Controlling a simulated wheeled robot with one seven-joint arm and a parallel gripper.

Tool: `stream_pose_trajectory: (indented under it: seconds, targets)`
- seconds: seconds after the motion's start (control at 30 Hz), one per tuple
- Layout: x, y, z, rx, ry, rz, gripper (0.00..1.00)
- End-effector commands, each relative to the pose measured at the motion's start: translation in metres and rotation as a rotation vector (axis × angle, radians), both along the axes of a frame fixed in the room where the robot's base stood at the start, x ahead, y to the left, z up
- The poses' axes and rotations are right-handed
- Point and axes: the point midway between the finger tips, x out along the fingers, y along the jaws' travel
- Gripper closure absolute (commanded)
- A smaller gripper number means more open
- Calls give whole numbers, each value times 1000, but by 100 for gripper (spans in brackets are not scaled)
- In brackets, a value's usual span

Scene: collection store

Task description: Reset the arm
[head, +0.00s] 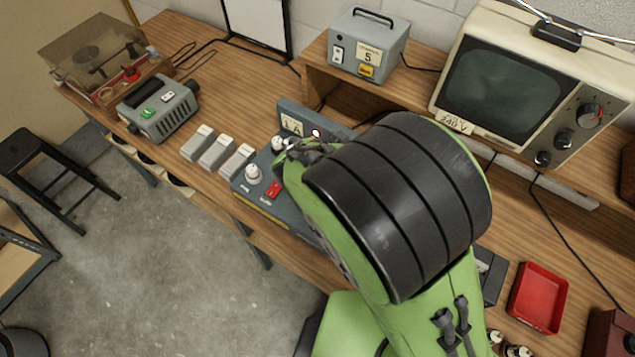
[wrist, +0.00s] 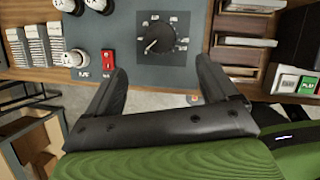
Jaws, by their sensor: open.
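My gripper shows in the wrist view (wrist: 162,72), with its two black fingers spread apart and nothing between them. Beyond the fingertips is a blue-grey control panel (wrist: 130,20) with a black rotary knob (wrist: 158,38), a red switch (wrist: 109,60) and white knobs. I cannot tell whether the fingers touch the panel. In the head view my green and black arm (head: 400,200) reaches over the bench and covers part of the same panel (head: 245,183). My fingers cannot be made out clearly there.
The wooden bench (head: 200,75) holds a grey device (head: 160,112), white switch blocks (head: 217,152), a turntable (head: 95,65) and a red tray (head: 537,297). A raised shelf carries a grey box (head: 367,47) and a television (head: 515,80). A black stool (head: 30,150) stands on open floor at left.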

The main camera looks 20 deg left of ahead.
Motion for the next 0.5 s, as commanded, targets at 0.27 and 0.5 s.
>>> stream_pose_trajectory:
  seconds: [0.27, 0.5]
  targets:
    - [-14, -2, 33, 0, 0, 0, 13]
    - [-14, -2, 32, -2, 0, -1, 13]
